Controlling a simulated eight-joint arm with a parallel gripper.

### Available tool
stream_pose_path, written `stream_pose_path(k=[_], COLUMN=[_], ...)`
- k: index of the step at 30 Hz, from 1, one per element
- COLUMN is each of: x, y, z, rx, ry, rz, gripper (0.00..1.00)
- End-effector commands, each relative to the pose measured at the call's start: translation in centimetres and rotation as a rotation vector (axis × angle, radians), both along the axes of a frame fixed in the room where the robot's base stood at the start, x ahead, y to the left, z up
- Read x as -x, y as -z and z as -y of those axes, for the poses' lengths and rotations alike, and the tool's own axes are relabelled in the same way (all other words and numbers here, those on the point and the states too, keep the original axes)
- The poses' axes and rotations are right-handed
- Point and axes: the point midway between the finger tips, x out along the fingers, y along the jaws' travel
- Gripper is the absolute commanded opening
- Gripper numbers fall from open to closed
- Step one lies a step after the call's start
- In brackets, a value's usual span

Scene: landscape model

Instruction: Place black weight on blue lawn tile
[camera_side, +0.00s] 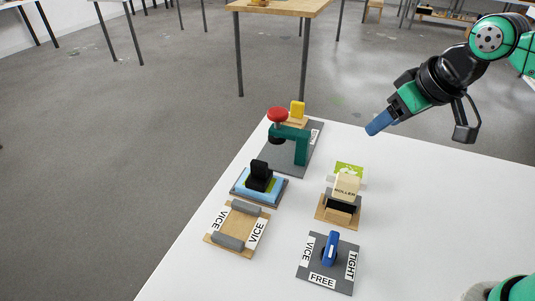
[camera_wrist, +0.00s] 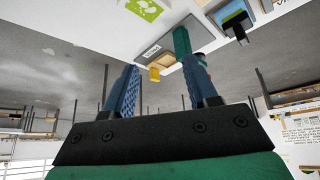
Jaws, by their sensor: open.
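A black weight (camera_side: 260,174), a blocky stepped shape, stands upright on the blue lawn tile (camera_side: 243,191), which shows light blue with a strip of green. In the wrist view the black weight (camera_wrist: 240,33) also shows on the blue tile (camera_wrist: 229,13), near the top right. My gripper (camera_side: 372,130) is up in the air over the far right of the table, well apart from the weight and the tile. In the wrist view my gripper (camera_wrist: 160,66) is open, with nothing between its blue fingers.
A teal press with a red knob (camera_side: 277,115) stands behind the tile. A wooden vice board (camera_side: 237,228) lies in front. To the right are a roller block (camera_side: 346,187), a green-patterned tile (camera_side: 349,170) and a grey board with a blue handle (camera_side: 329,249). The table's right side is clear.

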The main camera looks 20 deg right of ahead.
Motion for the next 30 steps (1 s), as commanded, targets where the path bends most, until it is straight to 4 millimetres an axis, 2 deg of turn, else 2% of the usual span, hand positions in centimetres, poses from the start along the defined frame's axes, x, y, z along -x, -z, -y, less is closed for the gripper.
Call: stream_pose_path(k=[3, 8, 30], x=[1.8, 2.7, 2.7], y=[1.8, 2.9, 2.9], z=[1.3, 2.0, 2.0], rx=[-0.02, -0.032, -0.032], ry=[0.073, 0.114, 0.116], rz=[0.059, 0.095, 0.098], gripper=[0.52, 0.52, 0.52])
